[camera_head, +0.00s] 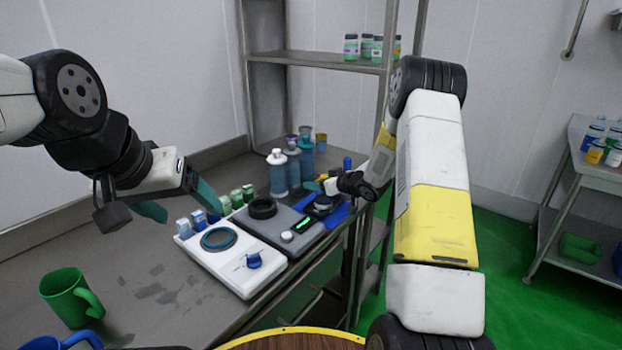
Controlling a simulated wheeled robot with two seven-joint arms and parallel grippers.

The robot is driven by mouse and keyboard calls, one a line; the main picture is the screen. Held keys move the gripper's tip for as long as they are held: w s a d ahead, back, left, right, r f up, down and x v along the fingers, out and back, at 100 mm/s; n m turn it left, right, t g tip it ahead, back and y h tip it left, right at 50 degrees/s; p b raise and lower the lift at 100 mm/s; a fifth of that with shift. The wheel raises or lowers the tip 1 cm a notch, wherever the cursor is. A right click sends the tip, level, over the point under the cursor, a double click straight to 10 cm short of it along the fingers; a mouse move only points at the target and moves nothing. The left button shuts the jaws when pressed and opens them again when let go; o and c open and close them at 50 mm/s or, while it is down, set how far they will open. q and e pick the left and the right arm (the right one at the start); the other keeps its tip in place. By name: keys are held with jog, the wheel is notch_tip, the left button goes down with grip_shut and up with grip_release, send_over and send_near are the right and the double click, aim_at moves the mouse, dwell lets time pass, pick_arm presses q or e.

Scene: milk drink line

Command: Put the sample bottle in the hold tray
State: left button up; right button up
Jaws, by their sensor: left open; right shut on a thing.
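My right gripper (318,187) reaches in from the right, over the far right part of the table. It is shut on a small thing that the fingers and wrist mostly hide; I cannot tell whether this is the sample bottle. Just below it lies a flat blue tray (336,219), partly covered by a dark round item (322,204); I cannot tell whether this tray is the hold tray. My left gripper (180,205) is open and empty, above the table to the left of the white device.
A white device (234,272) and a grey device (300,240) stand mid-table, with small green and blue-capped containers behind. Tall bottles (277,172) stand at the back. A green mug (70,297) is at front left. A shelf (310,58) rises behind.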

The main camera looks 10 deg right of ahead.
jog(key=o, duration=1.4)
jog(key=shift+f, duration=0.15)
jog(key=shift+o, duration=0.2)
jog(key=shift+s+d+r, duration=0.1)
jog(key=shift+s+r, duration=0.05)
jog(key=shift+r, duration=0.1)
jog(key=v, duration=1.1)
jog(key=s+d+r+m+h, duration=0.2)
jog(key=s+r+h, duration=0.25)
jog(key=r, duration=0.35)
jog(key=s+d+r+m+h, duration=0.1)
jog(key=s+r+m+h, duration=0.15)
jog(key=s+r, duration=0.5)
jog(key=s+a+r+g+y, duration=0.1)
jog(key=s+a, duration=0.3)
jog(key=s, duration=0.7)
jog(key=s+a+r+m+g, duration=0.1)
jog(key=s+a+g, duration=0.3)
jog(key=s, duration=0.8)
jog(key=shift+a+r+y, duration=0.35)
jog(key=shift+r+y, duration=0.05)
jog(key=shift+r, duration=0.15)
